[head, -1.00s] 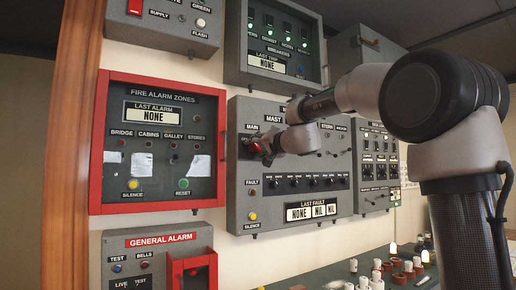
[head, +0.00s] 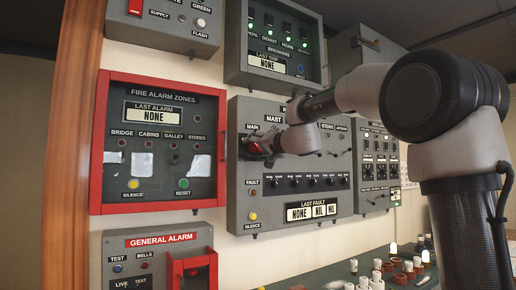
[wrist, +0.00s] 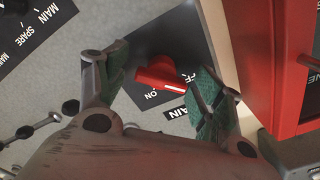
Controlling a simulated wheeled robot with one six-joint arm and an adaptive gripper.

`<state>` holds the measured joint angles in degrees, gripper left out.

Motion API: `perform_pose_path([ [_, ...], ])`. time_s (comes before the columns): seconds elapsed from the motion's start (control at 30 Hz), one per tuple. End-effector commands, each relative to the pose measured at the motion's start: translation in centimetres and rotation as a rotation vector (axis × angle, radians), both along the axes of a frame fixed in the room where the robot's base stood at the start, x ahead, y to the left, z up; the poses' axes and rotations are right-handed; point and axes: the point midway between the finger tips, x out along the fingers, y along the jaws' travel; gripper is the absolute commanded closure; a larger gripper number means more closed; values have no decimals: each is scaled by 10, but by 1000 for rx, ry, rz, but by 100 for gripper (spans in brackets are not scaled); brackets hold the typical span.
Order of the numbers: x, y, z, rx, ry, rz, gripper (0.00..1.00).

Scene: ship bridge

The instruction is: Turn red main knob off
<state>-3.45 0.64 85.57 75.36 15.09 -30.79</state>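The red main knob (head: 256,148) is on the grey mast panel (head: 240,205), under the MAIN label. In the wrist view the red knob (wrist: 157,74) has a white line on its handle, which points to the lower right, close to the ON and OFF lettering. I cannot tell exactly which mark it points at. My gripper (wrist: 161,80) is open around the knob, one finger on each side, with a visible gap to the left finger. Whether the right finger touches the handle is unclear. In the head view my gripper (head: 268,149) partly covers the knob.
The red-framed fire alarm panel (head: 96,150) stands close left of the mast panel; its red edge (wrist: 290,70) shows in the wrist view. Small toggle switches (wrist: 70,106) are near my left finger. A breaker panel (head: 233,45) is above. A desk (head: 320,272) with small items lies below.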

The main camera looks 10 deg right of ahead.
Motion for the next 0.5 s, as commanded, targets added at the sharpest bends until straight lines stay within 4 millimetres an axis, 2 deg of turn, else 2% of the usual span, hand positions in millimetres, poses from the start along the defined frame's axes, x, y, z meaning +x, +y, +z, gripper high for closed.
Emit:
perform_pose_path([
  [0.27, -4, -2, 1, 0, -1, -1, 32],
  [0.37, -16, -6, 2, 2, -3, -2, 32],
  [0.5, -45, -16, 2, 1, -3, -3, 32],
])
